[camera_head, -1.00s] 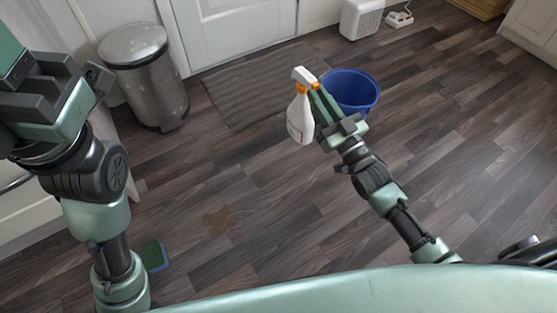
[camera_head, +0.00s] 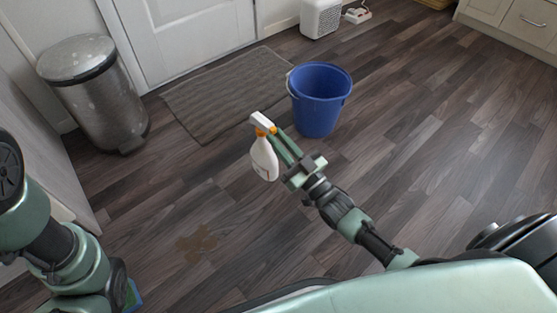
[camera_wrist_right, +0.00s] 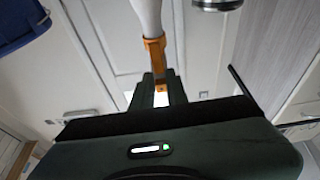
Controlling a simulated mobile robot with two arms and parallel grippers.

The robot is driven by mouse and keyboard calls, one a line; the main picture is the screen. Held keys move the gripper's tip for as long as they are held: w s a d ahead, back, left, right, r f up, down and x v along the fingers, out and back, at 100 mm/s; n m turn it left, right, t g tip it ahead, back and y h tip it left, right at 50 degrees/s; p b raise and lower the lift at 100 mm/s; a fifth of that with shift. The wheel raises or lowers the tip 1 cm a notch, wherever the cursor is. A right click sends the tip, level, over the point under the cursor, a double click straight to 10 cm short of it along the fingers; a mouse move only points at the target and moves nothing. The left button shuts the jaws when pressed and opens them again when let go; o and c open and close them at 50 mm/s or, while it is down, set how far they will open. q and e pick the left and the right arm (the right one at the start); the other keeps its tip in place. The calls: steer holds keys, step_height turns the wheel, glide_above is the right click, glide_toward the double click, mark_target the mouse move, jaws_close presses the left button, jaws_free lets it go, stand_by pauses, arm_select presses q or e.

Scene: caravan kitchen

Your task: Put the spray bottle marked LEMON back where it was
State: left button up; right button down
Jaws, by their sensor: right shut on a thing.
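A white spray bottle (camera_head: 264,160) with an orange collar hangs roughly upright above the floor in the head view. Its label is too small to read. My right gripper (camera_head: 274,134) is shut on its orange neck, just below the white spray head. In the right wrist view, the orange neck and white bottle (camera_wrist_right: 147,15) show between the fingers (camera_wrist_right: 155,78). My left arm shows at the lower left of the head view, but its gripper is out of the picture.
A blue bucket (camera_head: 320,112) stands beyond the bottle, by a grey mat (camera_head: 215,95). A metal bin (camera_head: 100,105) stands at the left wall. A brown stain (camera_head: 197,243) and a green-blue sponge (camera_head: 133,296) are on the floor. Open floor lies right of the bucket.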

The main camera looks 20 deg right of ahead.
mark_target(264, 147)
step_height(264, 147, down, 5)
steer(key=b, duration=0.3)
steer(key=shift+r, duration=0.2)
steer(key=c, duration=1.4)
jaws_free()
steer(key=shift+f, duration=0.2)
